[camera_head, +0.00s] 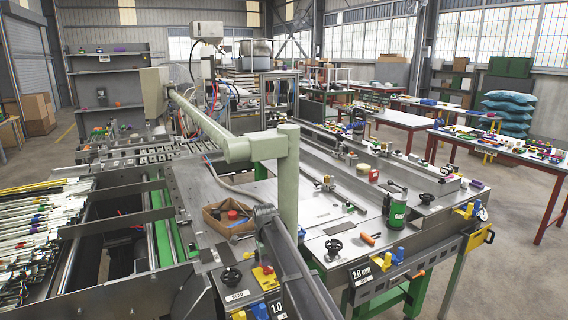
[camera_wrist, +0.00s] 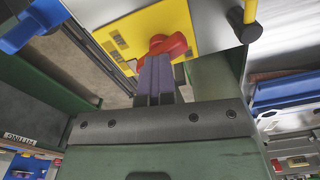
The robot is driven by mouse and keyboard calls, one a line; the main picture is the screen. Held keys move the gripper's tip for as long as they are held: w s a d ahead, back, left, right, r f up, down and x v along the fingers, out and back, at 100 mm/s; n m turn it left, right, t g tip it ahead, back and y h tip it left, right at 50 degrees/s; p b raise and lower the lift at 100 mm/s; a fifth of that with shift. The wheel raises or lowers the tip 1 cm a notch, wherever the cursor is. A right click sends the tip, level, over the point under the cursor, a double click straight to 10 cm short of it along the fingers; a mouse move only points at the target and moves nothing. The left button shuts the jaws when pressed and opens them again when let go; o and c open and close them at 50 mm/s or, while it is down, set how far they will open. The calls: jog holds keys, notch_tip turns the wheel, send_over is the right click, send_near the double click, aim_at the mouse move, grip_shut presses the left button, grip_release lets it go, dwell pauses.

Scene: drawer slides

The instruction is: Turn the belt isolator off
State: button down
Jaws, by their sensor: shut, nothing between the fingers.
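In the wrist view a red rotary knob (camera_wrist: 168,44) sits on a yellow plate (camera_wrist: 125,42) with small dark labels. I take this for the belt isolator. My gripper (camera_wrist: 157,64) is shut, its grey-purple fingers together with nothing between them. The fingertips are right at the knob and overlap its lower edge; whether they touch it, I cannot tell. In the head view a small yellow box with a red top (camera_head: 264,274) stands near the front edge of the bench; I cannot tell if it is the same part. My fingers cannot be made out there.
A blue part (camera_wrist: 30,30) is at the upper left of the wrist view. A black cylindrical end (camera_wrist: 243,26) is close right of the plate.

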jog(key=c, duration=1.1)
grip_release()
jog(key=shift+c, duration=0.2)
notch_tip(320, 180, up, 6)
jog(key=p, duration=0.6)
jog(key=shift+r, duration=0.2)
jog(key=shift+f, duration=0.2)
